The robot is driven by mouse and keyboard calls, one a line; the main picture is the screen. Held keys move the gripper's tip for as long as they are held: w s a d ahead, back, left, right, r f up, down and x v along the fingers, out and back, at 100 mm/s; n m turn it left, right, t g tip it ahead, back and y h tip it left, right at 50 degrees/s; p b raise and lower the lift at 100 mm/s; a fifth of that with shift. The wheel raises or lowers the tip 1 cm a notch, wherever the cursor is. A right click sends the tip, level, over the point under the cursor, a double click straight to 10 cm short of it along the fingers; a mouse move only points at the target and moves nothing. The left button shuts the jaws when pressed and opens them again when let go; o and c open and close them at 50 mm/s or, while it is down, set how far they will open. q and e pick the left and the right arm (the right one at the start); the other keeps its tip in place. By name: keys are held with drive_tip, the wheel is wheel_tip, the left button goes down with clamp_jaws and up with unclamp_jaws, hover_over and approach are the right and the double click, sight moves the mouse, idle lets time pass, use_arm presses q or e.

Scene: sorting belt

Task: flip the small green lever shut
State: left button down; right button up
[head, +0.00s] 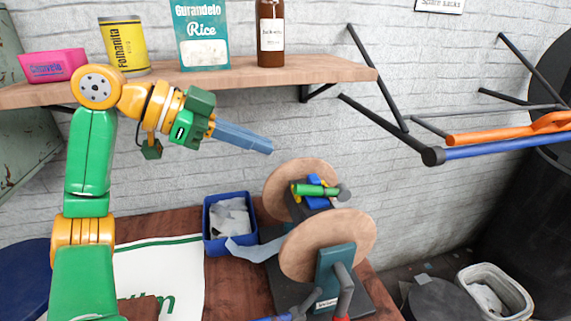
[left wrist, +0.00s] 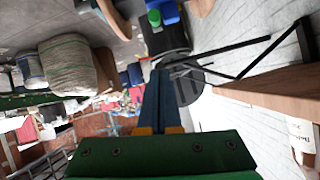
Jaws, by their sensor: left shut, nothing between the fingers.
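The small green lever (head: 316,190) sits on the bench device between two round tan discs, beside small blue and yellow parts. It lies roughly level, with its grey knob end to the right. My left gripper (head: 271,147) is shut and empty. It is in the air above and left of the lever, apart from it, pointing right and slightly down. In the left wrist view its closed blue fingers (left wrist: 160,75) point up the picture. A green and blue item shows at the top there, but I cannot tell whether it is the lever. My right gripper is not in view.
A wooden shelf (head: 235,76) holding a pink box, a yellow can, a rice bag and a brown bottle is behind my left arm. A black wall rack (head: 385,121) with orange and blue bars juts out at right. A blue bin (head: 207,227) stands left of the discs.

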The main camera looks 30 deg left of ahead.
use_arm(q)
drive_tip(key=p, duration=0.1)
hover_over(292, 192)
drive_tip(key=w+d, duration=0.1)
drive_tip(key=d, duration=0.2)
wheel_tip(292, 192, down, 4)
drive_tip(key=f, duration=0.2)
drive_tip(key=a+f, duration=0.1)
drive_tip(key=f+b, duration=0.1)
drive_tip(key=shift+w+a+f, duration=0.15)
drive_tip(key=shift+w+a, duration=0.05)
drive_tip(key=shift+a, duration=0.05)
drive_tip(key=shift+a+f, duration=0.2)
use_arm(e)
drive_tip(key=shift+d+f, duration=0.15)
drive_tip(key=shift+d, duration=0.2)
